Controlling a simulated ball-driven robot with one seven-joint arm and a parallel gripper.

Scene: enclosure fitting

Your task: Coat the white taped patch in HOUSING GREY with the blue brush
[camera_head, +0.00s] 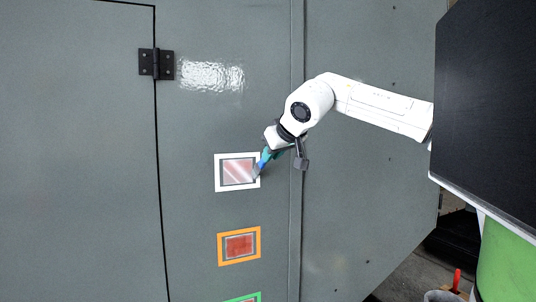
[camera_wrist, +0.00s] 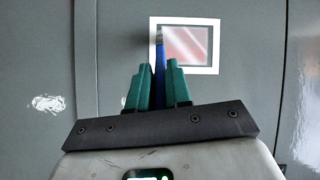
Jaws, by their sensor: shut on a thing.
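The white taped patch (camera_head: 238,172) is a white tape frame on the grey enclosure door. Inside it is a reddish area with a pale diagonal streak and a grey margin. It also shows in the wrist view (camera_wrist: 186,45). My gripper (camera_head: 272,153) is beside the patch's right edge in the head view. Its green fingers (camera_wrist: 157,85) are shut on the blue brush (camera_wrist: 160,62). The brush points at the panel, its tip over the patch's left side in the wrist view. I cannot tell whether the bristles touch the surface.
An orange taped patch (camera_head: 239,246) with a red middle lies below, and a green taped one (camera_head: 243,297) is cut off at the bottom. A black hinge (camera_head: 156,64) and a shiny rough spot (camera_head: 211,76) are above. A vertical seam (camera_head: 297,230) runs right of the patches.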

